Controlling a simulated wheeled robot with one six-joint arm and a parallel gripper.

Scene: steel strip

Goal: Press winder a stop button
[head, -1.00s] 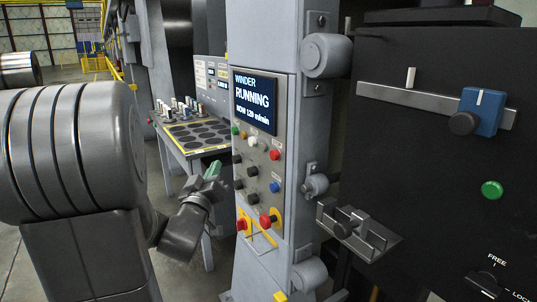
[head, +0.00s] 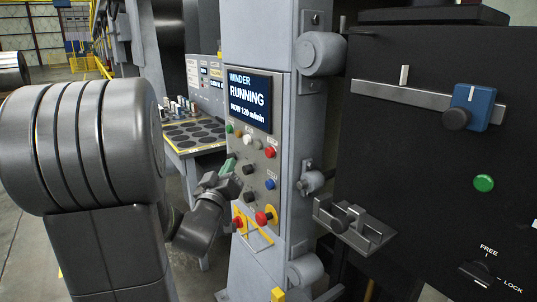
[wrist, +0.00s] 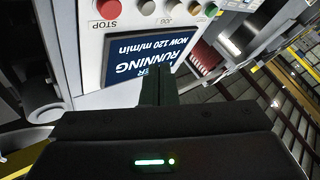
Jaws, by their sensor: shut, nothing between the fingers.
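The winder panel (head: 258,178) stands upright on a grey column. Its screen (head: 249,99) reads WINDER RUNNING, NOW 120 m/min; it also shows upside down in the wrist view (wrist: 143,50). The red stop button (head: 270,152) is at the right end of the upper buttons; in the wrist view, the red button (wrist: 108,9) has a STOP label beside it. My gripper (head: 228,164) is shut and empty at the panel's left side, left of the stop button. Its narrow fingers (wrist: 159,86) point at the panel in the wrist view. I see no contact with the stop button.
Other buttons (head: 270,184) and a large red button on yellow (head: 263,218) sit lower on the panel. A table with dark round discs (head: 195,133) stands behind. A black cabinet with a green button (head: 484,183) is at the right.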

